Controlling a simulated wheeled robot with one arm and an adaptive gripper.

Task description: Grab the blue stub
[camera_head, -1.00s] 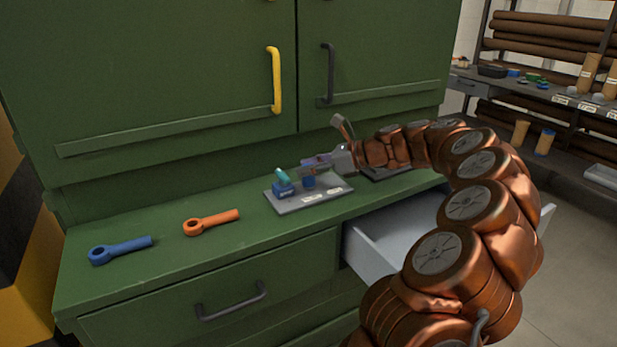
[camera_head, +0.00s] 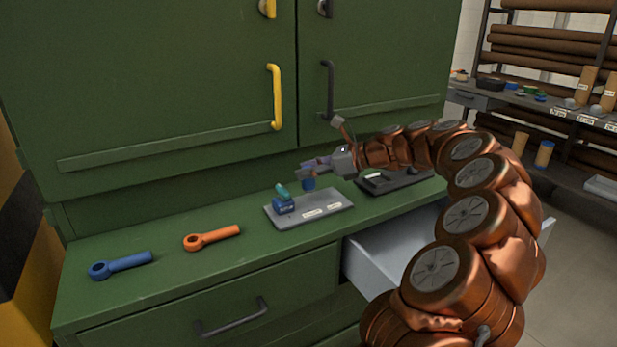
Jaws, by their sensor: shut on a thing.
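My gripper (camera_head: 308,170) is above the back of a grey labelled tray (camera_head: 325,212) on the green worktop. It is shut on the small blue stub (camera_head: 308,184), which hangs below the fingers and looks lifted just clear of the tray. The fingers partly hide the stub's top. Another blue piece with a teal top (camera_head: 284,202) stands on the tray's left part.
An orange wrench-like tool (camera_head: 212,238) and a blue one (camera_head: 120,264) lie to the left on the worktop. A black tray (camera_head: 400,183) is to the right, partly behind my arm. A grey drawer (camera_head: 385,245) stands open below.

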